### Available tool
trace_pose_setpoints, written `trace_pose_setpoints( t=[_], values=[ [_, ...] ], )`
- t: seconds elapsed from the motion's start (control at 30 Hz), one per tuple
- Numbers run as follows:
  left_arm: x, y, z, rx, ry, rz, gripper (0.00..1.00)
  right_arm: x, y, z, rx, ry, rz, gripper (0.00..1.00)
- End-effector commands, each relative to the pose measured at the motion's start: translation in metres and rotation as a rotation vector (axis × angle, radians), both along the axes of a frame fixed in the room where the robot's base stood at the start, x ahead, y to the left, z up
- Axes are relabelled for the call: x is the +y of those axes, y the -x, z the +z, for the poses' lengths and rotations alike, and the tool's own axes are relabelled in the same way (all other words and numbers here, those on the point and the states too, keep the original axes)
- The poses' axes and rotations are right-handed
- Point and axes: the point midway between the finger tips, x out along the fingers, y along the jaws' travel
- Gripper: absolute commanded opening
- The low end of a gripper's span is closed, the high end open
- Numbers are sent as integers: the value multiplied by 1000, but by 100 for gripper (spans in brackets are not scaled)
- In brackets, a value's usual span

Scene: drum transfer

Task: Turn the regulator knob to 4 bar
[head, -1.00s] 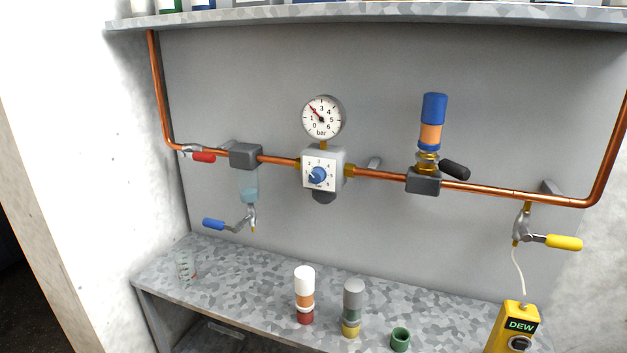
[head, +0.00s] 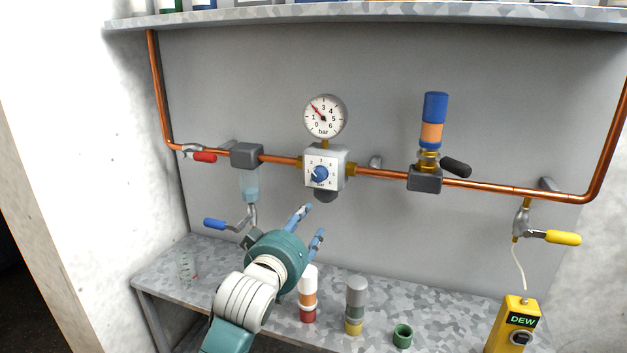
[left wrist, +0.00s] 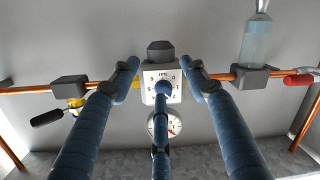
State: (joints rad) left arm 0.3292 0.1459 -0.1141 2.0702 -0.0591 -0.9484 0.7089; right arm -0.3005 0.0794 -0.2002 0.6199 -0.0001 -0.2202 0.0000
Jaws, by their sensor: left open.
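The regulator (head: 341,157) is a grey block with a white numbered dial and a blue knob (head: 320,174). The knob's exact setting is too small to read. The gauge (head: 325,117) above it has its red needle pointing up and left, at about 2 bar. My left gripper (head: 311,222) is open and empty, below and in front of the knob, apart from it. In the left wrist view, upside down, the blue knob (left wrist: 163,88) appears between the spread fingers (left wrist: 162,68), with the third finger partly over the regulator. My right gripper is not in view.
A copper pipe (head: 480,189) runs through the regulator. A filter (head: 249,184) with a blue-handled drain is on its left; a blue-and-orange cylinder (head: 433,120) is on its right. Coloured cylinders and a green cup (head: 402,336) stand on the bench (head: 225,263) below.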

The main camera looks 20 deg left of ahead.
Motion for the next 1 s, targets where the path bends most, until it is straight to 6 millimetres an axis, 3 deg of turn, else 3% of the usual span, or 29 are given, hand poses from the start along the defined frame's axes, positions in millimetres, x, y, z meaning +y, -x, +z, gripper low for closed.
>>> trace_pose_setpoints(
  t=[0.03,0.1,0.2,0.37,0.73,1.0],
  values=[
    [1,-1,28,-50,22,3,46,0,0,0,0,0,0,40],
    [1,0,53,-95,49,6,46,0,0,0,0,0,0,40],
    [2,0,68,-122,66,6,46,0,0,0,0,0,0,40],
    [2,-17,70,-123,68,7,46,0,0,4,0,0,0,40],
    [3,-83,69,-122,66,6,46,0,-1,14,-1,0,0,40],
    [3,-105,68,-122,66,6,46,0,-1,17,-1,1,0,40]
  ],
)
